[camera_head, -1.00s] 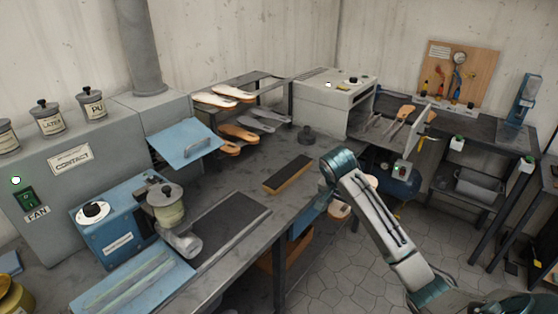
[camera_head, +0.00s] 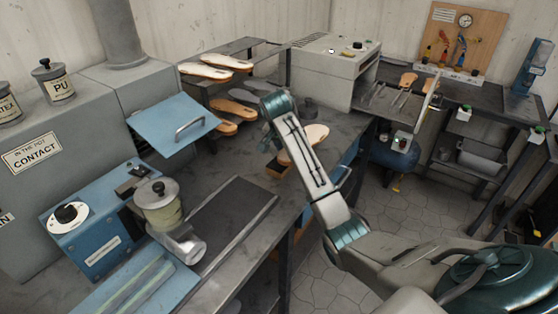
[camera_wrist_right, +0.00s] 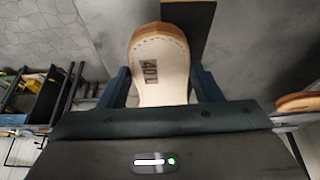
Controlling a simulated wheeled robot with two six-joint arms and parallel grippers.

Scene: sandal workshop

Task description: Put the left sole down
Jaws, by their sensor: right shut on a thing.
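The left sole (camera_wrist_right: 160,62) is pale with a tan stitched rim and a "40L" mark. My right gripper (camera_wrist_right: 162,88) is shut on it, one finger at each side. In the head view the sole (camera_head: 309,140) shows right of my right forearm, over the workbench (camera_head: 338,122). I cannot tell whether it touches anything below. A brown block with a black top (camera_wrist_right: 189,20) lies just beyond the sole in the wrist view. In the head view my forearm covers most of that block and the gripper. My left gripper is not in view.
A rack (camera_head: 252,48) with several other soles stands behind on the bench. A blue machine (camera_head: 100,225) and a dark mat (camera_head: 232,215) occupy the bench's near left.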

